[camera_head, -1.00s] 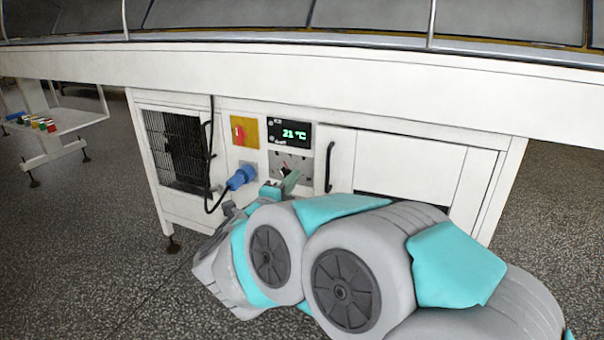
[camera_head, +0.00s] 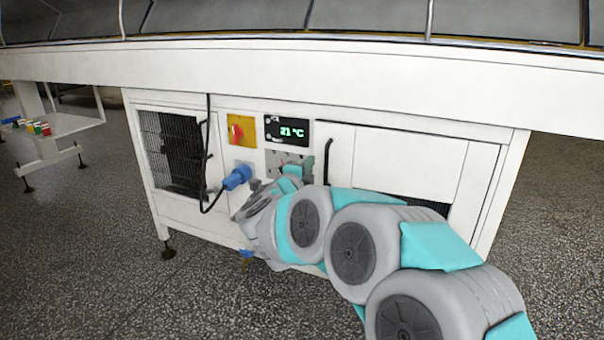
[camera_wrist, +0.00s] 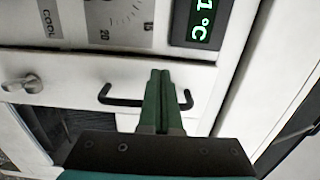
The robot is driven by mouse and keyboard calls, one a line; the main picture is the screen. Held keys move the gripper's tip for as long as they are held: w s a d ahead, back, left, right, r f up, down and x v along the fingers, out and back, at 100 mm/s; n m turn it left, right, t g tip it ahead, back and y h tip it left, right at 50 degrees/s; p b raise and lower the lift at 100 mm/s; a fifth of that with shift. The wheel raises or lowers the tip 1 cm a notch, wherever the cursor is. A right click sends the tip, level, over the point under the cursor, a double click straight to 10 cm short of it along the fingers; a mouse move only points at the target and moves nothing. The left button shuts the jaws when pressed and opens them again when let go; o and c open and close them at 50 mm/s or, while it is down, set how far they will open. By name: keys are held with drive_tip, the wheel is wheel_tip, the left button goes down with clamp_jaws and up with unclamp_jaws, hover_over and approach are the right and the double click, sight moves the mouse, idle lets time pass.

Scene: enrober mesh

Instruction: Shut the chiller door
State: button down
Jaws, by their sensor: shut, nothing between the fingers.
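The chiller door (camera_head: 410,165) is a white panel at the right of the white cabinet under the enrober. A black upright bar handle (camera_head: 327,160) sits at its left side. In the wrist view, turned sideways, the same handle (camera_wrist: 118,102) lies across a pale strip of the door (camera_wrist: 75,72). My gripper (camera_wrist: 160,74) shows two green fingers together, empty, in front of the middle of the handle. I cannot tell whether they touch it. In the head view my gripper (camera_head: 291,171) is near the dial panel, left of the handle. How far the door stands open is unclear.
A 21 °C display (camera_head: 287,131), red-yellow switch (camera_head: 241,130) and blue plug (camera_head: 236,178) with black cable are left of the door. A grey knob (camera_wrist: 22,84) is at the wrist view's left. A side table (camera_head: 60,125) stands far left. Floor at right is clear.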

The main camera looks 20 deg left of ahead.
sight(315, 152)
drive_tip(key=shift+w+r, duration=0.1)
drive_tip(key=shift+w, duration=1.05)
drive_tip(key=shift+w+r+m+h+p, duration=0.2)
drive_tip(key=shift+w+h+p, duration=0.1)
drive_tip(key=shift+w+p, duration=0.4)
drive_tip(key=shift+w+r+m+h+p, duration=0.1)
drive_tip(key=shift+w+m+h+p, duration=0.15)
drive_tip(key=shift+w+p, duration=0.4)
drive_tip(key=shift+a, duration=0.15)
